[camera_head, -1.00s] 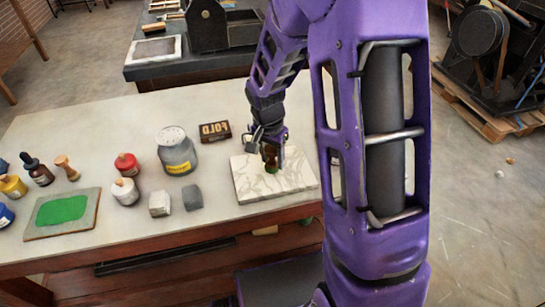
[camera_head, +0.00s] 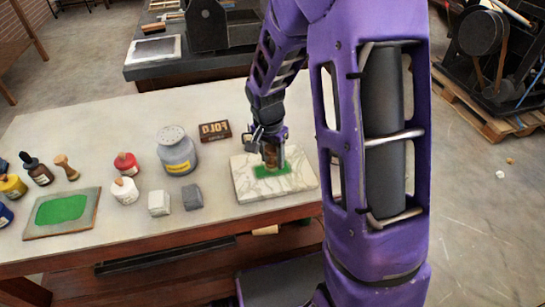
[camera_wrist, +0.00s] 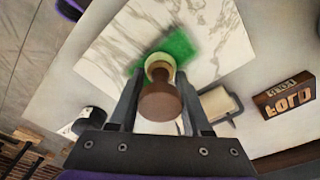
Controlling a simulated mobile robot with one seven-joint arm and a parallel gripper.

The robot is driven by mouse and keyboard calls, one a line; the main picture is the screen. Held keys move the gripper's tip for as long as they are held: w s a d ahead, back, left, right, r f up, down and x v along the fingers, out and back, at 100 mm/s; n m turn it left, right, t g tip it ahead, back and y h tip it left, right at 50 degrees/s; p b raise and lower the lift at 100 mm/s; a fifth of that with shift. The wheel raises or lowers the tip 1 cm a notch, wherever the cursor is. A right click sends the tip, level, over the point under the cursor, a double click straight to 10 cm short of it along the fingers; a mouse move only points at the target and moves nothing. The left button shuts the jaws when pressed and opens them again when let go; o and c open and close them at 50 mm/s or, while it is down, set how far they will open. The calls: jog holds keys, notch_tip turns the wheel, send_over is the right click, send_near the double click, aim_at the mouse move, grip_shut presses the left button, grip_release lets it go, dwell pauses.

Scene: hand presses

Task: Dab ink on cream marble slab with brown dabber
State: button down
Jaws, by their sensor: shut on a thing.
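The cream marble slab (camera_head: 245,185) with grey veins lies on the table below my gripper. A patch of green ink (camera_head: 286,171) shows on it. It also shows in the wrist view (camera_wrist: 178,45), under the dabber. My gripper (camera_head: 270,158) is shut on the brown dabber (camera_wrist: 160,102), which has a brown handle and a pale lower part. The dabber is over the green patch; whether its face touches the slab is hidden. The slab fills the upper middle of the wrist view (camera_wrist: 215,25).
A grey slab (camera_head: 88,222) with green ink lies at the left, near several bottles and jars. The table between is partly clear.

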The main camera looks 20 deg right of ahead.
aim_at(272, 147)
jog(key=shift+s, duration=0.1)
dwell(0.4)
jog(key=shift+r+p, duration=2.35)
jog(key=shift+r, duration=1.15)
jog(key=shift+w+d+f, duration=0.1)
jog(key=shift+w, duration=0.1)
